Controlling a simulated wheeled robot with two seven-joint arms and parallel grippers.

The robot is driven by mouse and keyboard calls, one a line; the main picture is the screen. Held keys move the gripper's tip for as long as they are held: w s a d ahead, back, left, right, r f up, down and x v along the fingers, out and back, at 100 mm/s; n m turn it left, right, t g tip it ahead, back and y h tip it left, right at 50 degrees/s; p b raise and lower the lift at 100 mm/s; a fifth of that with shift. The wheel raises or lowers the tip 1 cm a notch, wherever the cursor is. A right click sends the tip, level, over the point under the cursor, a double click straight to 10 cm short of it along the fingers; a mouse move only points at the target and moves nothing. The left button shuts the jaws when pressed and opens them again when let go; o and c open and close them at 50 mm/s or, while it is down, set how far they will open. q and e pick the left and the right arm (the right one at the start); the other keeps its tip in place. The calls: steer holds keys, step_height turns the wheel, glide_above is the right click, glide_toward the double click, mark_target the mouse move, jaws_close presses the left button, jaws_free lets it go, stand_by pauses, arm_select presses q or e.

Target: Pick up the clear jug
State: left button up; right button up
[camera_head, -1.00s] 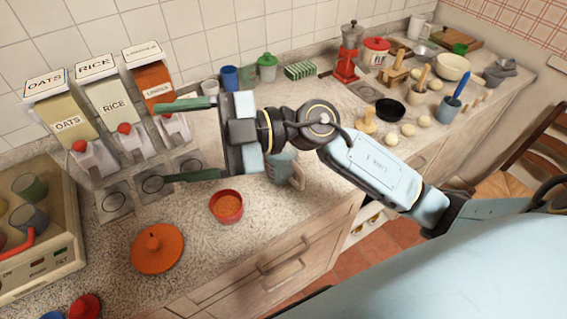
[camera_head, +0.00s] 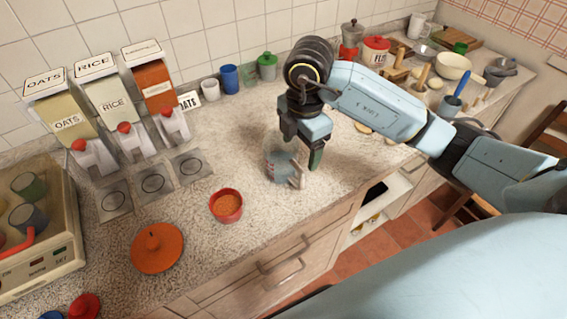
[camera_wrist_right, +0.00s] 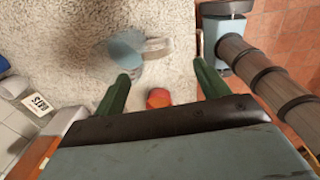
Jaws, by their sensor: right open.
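The clear jug (camera_head: 281,165) stands on the speckled counter in the head view, with its handle toward the lower right. In the right wrist view the jug (camera_wrist_right: 125,50) lies beyond the fingertips, left of the middle, and its handle points right. My right gripper (camera_head: 308,155) is beside and above the jug, pointing down; one green finger shows just right of the jug in the head view. In the right wrist view both green fingers of the gripper (camera_wrist_right: 160,85) are spread with nothing between them. My left gripper is out of view.
A red bowl (camera_head: 227,206) of orange grains stands near the jug, left of it. An orange lid (camera_head: 158,247) lies further left. Dispensers (camera_head: 115,110) and blue (camera_head: 230,79) and white cups line the wall. Bare counter surrounds the jug on its left.

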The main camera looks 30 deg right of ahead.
mark_target(298, 166)
steer(key=f, duration=0.9)
steer(key=shift+w+p, duration=0.25)
steer(key=shift+p, duration=0.05)
steer(key=shift+c, duration=0.3)
steer(key=c, duration=0.9)
steer(key=shift+c, duration=1.2)
steer(key=shift+r, duration=0.15)
